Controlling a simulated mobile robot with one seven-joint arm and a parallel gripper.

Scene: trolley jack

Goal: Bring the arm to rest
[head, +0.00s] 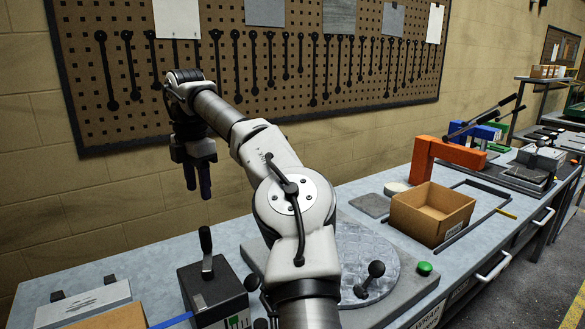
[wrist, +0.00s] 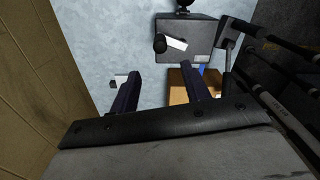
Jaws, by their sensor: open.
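My arm reaches up from the bottom of the head view and bends over to the left. My gripper (head: 198,194) hangs at its end with the fingers pointing down, above the bench (head: 140,270) and in front of the wall. In the wrist view my gripper (wrist: 165,78) shows two dark fingers spread apart with nothing between them. The fingers look clear of the bench top. No trolley jack can be made out for sure.
A dark box with a lever (head: 208,278) stands below the gripper. A round grey plate (head: 350,262), a cardboard box (head: 432,212) and an orange frame (head: 450,152) are further right. A pegboard with tools (head: 250,65) hangs behind the arm.

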